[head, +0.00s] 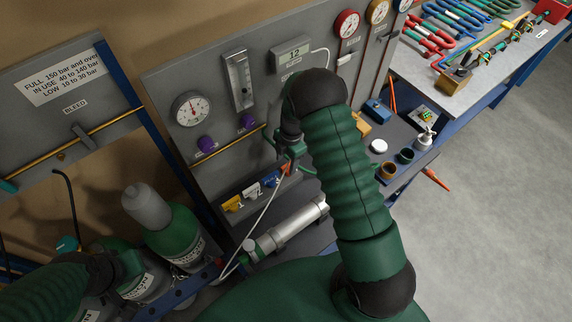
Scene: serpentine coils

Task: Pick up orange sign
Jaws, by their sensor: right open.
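A row of small coloured signs hangs on the lower part of the grey panel: a yellow one (232,204), a white one (252,191) and a blue one (271,179). The orange sign (285,169) is at the right end of this row, only partly visible. My right gripper (289,161) is open, with its green fingers close by the orange sign and covering part of it. I cannot tell whether they touch it. My left arm enters at the lower left, and its gripper is not visible.
A silver cylinder (291,228) lies on the shelf below the signs. Green gas bottles (175,238) stand at the left. A bench with coloured coils (480,75) is farther back. Grey floor is open at right.

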